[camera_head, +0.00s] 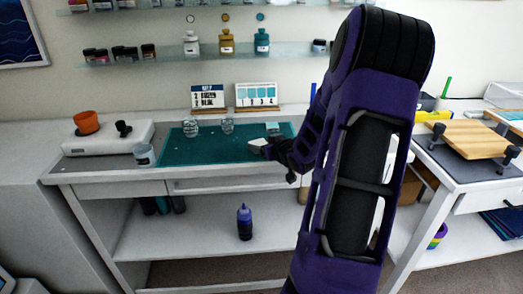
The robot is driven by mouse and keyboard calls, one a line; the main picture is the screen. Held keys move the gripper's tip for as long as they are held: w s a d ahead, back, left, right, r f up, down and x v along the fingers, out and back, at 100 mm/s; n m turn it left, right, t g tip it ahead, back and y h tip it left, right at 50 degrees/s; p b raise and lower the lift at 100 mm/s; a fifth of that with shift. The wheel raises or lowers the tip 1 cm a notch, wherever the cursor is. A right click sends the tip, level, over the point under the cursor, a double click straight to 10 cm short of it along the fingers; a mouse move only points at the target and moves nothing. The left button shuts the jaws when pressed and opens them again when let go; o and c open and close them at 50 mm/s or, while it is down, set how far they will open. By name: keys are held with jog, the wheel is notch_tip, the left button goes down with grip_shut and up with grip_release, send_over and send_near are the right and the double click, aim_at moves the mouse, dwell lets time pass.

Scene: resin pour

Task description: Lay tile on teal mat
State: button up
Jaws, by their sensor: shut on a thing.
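The teal mat (190,155) lies on the white workbench. My gripper (262,146) is over the right part of the mat, at the end of my purple and black arm. It is shut on a small pale tile (257,142), which shows just beyond the fingertips. I cannot tell whether the tile touches the mat. A teal block-like thing (280,128) stands behind my gripper near the mat's back right. My arm hides the bench to the right of the mat.
Clear cups (190,127) stand at the mat's back, with another (227,125) beside them. A jar (144,155) stands at the mat's left edge. A white device (108,138) with an orange pot (87,122) is further left. Two cards (256,95) stand behind. The mat's front left is clear.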

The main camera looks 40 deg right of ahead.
jog(key=shift+f, duration=0.35)
jog(key=shift+f, duration=0.1)
jog(key=shift+f, duration=0.15)
jog(key=o, duration=1.4)
jog(key=shift+s+r, duration=0.15)
jog(key=shift+r, duration=0.2)
jog(key=p+v, duration=0.2)
jog(key=v, duration=0.9)
jog(key=shift+s+r+p, duration=0.1)
jog(key=shift+s+p, duration=0.2)
